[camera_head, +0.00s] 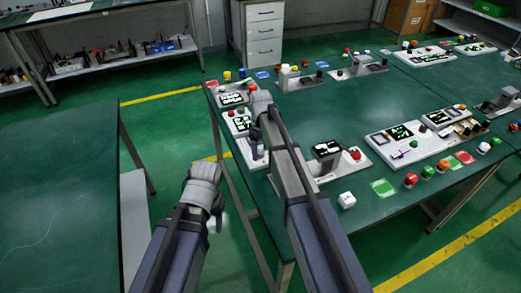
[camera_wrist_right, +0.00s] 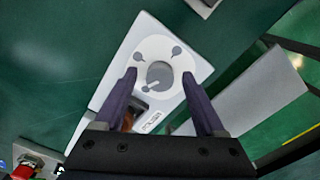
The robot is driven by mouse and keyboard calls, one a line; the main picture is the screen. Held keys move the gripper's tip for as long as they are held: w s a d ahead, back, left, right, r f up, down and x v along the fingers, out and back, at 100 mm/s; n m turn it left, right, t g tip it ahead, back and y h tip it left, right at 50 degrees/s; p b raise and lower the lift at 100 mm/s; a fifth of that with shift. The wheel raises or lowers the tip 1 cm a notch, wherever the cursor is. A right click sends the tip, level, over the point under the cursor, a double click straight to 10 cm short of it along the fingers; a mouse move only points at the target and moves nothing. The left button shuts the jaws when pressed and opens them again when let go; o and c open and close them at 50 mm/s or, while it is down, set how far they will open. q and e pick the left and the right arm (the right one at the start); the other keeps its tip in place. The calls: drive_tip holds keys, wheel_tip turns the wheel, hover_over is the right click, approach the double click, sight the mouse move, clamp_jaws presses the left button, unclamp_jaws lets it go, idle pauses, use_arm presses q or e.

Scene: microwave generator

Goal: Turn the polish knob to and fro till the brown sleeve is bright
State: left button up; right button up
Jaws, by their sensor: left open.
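A round grey knob (camera_wrist_right: 159,74) sits on a white panel (camera_wrist_right: 185,55) in the right wrist view, with a small pointer at its lower left and grey marks around it. My right gripper (camera_wrist_right: 159,80) is open, with one finger on each side of the knob and a gap on both sides. In the head view my right gripper (camera_head: 261,103) is over the left edge of the table and hides what is below it. A brownish part (camera_wrist_right: 128,121) shows partly behind the left finger; I cannot tell its brightness. My left gripper (camera_head: 216,212) is open and empty, low beside the table.
Another green table (camera_head: 60,190) stands at the left. Open floor lies between the tables.

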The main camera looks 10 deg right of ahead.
sight(261, 151)
drive_tip(key=shift+r, duration=0.1)
wheel_tip(261, 151, up, 8)
drive_tip(key=p, duration=0.7)
drive_tip(key=shift+p, duration=0.4)
drive_tip(key=shift+f, duration=0.2)
wheel_tip(261, 151, down, 8)
drive_tip(key=b, duration=0.7)
drive_tip(key=shift+r+b, duration=0.2)
drive_tip(key=shift+b, duration=0.15)
clamp_jaws()
